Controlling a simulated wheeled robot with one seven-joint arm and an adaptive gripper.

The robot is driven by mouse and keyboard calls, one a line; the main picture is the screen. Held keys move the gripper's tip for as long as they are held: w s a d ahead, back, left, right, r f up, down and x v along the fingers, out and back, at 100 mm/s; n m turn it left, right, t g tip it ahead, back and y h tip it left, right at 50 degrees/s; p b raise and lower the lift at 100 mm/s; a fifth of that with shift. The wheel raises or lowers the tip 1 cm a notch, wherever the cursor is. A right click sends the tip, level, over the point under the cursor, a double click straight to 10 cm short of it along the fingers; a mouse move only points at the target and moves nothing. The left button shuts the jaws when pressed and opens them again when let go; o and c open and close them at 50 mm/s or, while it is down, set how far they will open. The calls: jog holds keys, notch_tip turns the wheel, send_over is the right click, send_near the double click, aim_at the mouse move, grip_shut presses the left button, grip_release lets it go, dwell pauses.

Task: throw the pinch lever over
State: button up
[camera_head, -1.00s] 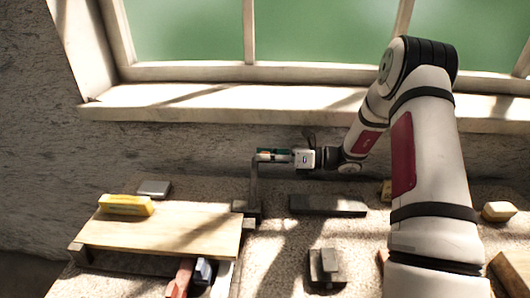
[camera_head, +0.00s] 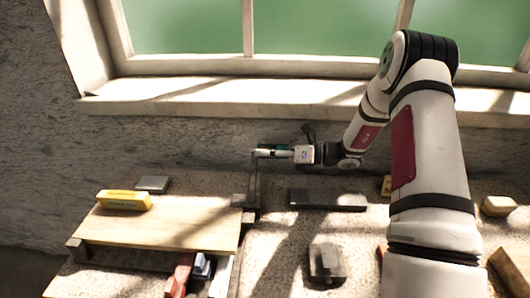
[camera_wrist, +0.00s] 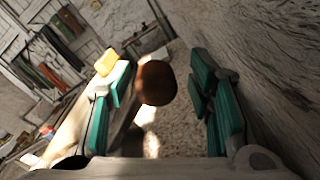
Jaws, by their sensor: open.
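The pinch lever (camera_head: 253,182) is a thin dark upright bar at the right end of a wooden board, in the head view. Its top is partly hidden by my gripper (camera_head: 268,151), which reaches in level from the right. In the wrist view a round brown knob (camera_wrist: 156,82) shows between the two teal-padded fingers of my gripper (camera_wrist: 160,90). The fingers are apart, with a wide gap between the knob and the right finger. The knob is closer to the left finger; I cannot tell whether they touch.
The wooden board (camera_head: 165,228) carries a yellow block (camera_head: 124,200). A grey block (camera_head: 152,184) lies behind it. A long dark bar (camera_head: 327,200) and a stepped dark block (camera_head: 326,262) lie right of the lever. The window sill (camera_head: 230,107) and rough wall are behind.

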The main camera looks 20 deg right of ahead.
jog(key=v, duration=1.2)
